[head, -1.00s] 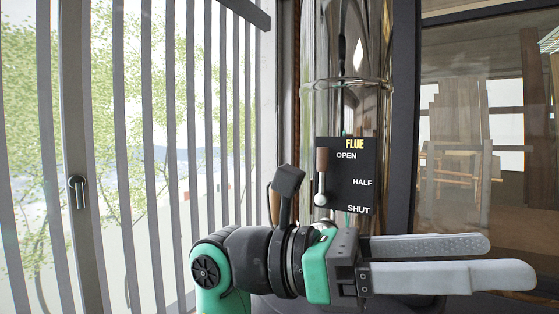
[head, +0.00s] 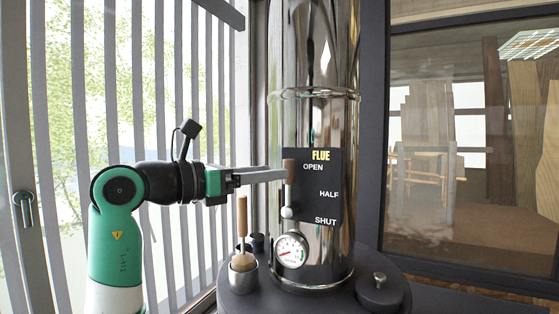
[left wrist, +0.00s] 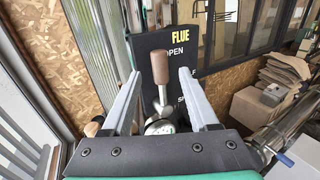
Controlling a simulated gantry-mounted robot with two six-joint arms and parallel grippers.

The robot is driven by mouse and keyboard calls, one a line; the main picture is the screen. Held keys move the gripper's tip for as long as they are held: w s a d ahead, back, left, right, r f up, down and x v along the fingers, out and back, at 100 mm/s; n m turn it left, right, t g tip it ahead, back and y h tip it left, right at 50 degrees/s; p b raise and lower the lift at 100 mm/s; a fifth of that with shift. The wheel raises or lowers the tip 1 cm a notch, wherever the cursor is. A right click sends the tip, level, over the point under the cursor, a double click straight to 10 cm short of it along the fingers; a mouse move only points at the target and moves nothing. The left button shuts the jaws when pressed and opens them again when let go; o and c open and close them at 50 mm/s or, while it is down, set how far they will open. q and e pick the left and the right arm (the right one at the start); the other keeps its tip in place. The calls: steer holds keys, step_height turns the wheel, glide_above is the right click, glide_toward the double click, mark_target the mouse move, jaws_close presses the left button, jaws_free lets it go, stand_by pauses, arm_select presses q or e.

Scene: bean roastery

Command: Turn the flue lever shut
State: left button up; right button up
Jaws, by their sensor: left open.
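The flue lever has a brown wooden grip (head: 289,172) on a metal shaft above a round pivot (head: 288,212). It stands upright at the left side of the black flue plate (head: 326,182), by the word OPEN; HALF and SHUT are lower right. My left gripper (head: 284,175) points right, its fingertips at the grip's height. In the left wrist view the gripper (left wrist: 159,77) is open, with the wooden grip (left wrist: 159,66) between its two fingers and a gap on each side. My right gripper is in neither view.
The plate is in front of a shiny steel pipe (head: 315,60). A pressure-type dial (head: 292,250) sits below it. A wooden-handled tool (head: 242,222) stands upright below my left arm. A slatted window is at left. Cardboard boxes (left wrist: 255,105) show in the wrist view.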

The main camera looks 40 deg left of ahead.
mark_target(290, 188)
arm_select(q)
steer(key=shift+w+d+p, duration=0.15)
steer(key=shift+w+p, duration=0.1)
steer(key=shift+w, duration=0.65)
steer(key=shift+w+d+p, duration=0.1)
steer(key=shift+w+p, duration=0.15)
steer(key=shift+w, duration=0.6)
jaws_close()
